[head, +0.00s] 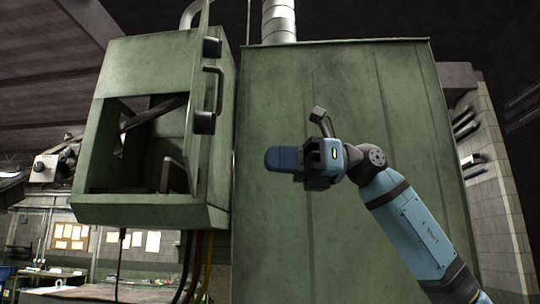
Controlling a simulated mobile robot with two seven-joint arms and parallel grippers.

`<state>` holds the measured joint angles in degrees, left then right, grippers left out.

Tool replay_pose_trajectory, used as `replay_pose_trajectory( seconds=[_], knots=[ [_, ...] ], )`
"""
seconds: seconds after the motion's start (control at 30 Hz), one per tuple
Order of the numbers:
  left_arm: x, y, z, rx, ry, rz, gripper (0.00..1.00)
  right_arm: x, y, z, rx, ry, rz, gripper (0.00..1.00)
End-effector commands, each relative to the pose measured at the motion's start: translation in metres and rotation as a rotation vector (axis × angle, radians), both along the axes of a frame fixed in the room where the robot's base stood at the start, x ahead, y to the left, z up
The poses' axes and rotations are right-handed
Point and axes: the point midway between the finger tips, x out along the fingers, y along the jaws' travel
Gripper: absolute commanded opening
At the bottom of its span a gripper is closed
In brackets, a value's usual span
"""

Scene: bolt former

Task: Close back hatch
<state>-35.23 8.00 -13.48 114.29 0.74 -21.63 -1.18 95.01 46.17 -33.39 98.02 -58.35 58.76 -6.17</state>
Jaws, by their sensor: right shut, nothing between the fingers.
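The green machine housing (150,62) on the left has a dark opening in its front. A narrow green hatch panel (200,75) stands at the right edge of this opening, seen nearly edge-on, so the hatch looks open. My right gripper (284,158) is shut and empty, pointing left. It is in front of the large green cabinet, to the right of the hatch and lower than the handle, apart from both. My left gripper is not in view.
The large green cabinet (300,90) fills the middle behind my right arm. Several cables (190,265) hang below the housing. A workbench (75,293) stands at lower left, and a metal duct (279,20) rises at the top. A clear gap lies between gripper and housing.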

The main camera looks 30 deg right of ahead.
Motion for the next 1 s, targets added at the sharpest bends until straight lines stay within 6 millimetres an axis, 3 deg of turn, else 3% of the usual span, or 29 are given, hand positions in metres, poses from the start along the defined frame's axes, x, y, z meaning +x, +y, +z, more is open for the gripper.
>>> replay_pose_trajectory(
  seconds=[0.3, 0.5, 0.7, 1.0],
  knots=[
    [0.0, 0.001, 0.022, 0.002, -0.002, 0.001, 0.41, 0.017, 0.068, 0.003, -0.002, 0.001, 0.005, 0.0],
    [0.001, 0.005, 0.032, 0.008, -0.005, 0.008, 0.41, 0.025, 0.096, 0.003, 0.0, 0.001, 0.003, 0.0],
    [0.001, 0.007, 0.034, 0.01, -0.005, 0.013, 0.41, 0.028, 0.107, 0.001, 0.002, 0.0, 0.002, 0.0],
    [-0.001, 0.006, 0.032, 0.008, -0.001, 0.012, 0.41, 0.029, 0.108, 0.0, 0.002, 0.0, 0.002, 0.0]
  ],
)
